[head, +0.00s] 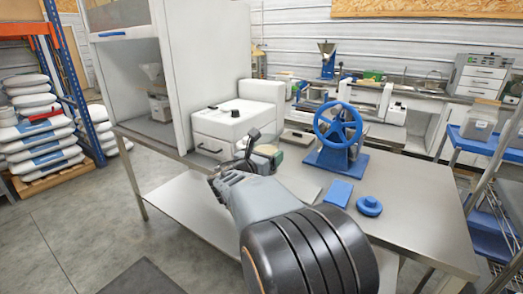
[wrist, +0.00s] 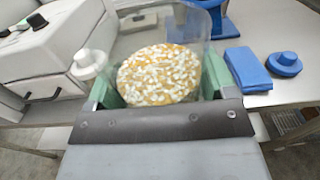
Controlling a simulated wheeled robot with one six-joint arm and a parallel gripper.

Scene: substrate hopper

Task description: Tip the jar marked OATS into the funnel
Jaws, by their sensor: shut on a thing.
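My gripper (wrist: 160,95) is shut on a clear jar (wrist: 212,75), with a green finger pad on each side of it. Pale white and tan flakes (wrist: 158,73) show inside the jar. No marking can be read on it, so I cannot tell whether it says OATS. In the head view my gripper (head: 258,150) is above the steel table, left of the blue handwheel machine, and my own arm partly hides it. A grey funnel-shaped hopper (head: 327,47) on a blue stand is on the back bench. Another grey hopper (head: 152,72) stands inside the white cabinet.
The steel table (head: 415,195) bears a blue handwheel machine (head: 338,130), a blue block (head: 338,192) and a blue round knob (head: 369,206). A white drawer unit (head: 225,128) stands left of the gripper.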

